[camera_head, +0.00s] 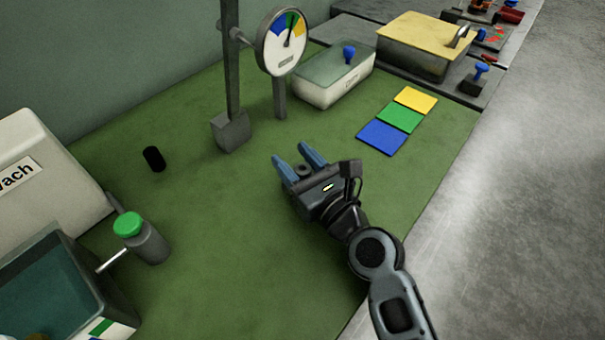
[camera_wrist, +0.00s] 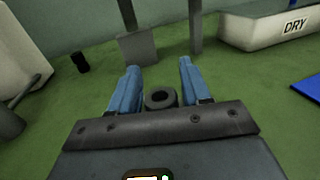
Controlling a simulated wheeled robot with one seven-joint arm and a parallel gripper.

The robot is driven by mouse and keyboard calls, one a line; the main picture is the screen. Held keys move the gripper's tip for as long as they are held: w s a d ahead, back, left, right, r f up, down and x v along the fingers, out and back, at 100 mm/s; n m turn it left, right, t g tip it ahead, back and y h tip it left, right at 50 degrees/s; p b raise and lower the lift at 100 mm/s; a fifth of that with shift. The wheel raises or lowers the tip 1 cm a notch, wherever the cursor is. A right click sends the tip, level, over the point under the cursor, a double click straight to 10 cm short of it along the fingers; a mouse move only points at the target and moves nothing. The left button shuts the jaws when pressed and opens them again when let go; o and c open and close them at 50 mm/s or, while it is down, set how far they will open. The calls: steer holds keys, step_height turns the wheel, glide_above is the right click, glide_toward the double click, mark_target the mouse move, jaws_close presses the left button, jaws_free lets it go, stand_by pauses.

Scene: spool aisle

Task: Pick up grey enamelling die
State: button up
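A small dark grey ring-shaped piece with a hole in its middle, likely the grey enamelling die (camera_wrist: 160,98), sits on the green mat. In the head view the die (camera_head: 304,170) is partly hidden by my gripper. My gripper (camera_head: 290,153) is low over the mat with its blue fingers apart. In the wrist view the gripper (camera_wrist: 158,66) has one finger on each side of the die, near the finger bases. Gaps show between the die and both fingers, so the gripper is open. The die's lower part is hidden by the gripper body.
A post with a dial gauge (camera_head: 283,42) stands beyond the fingertips. A white "DRY" box (camera_head: 335,80) and coloured tiles (camera_head: 400,118) lie to the right. The mat around my gripper is clear.

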jaws_close()
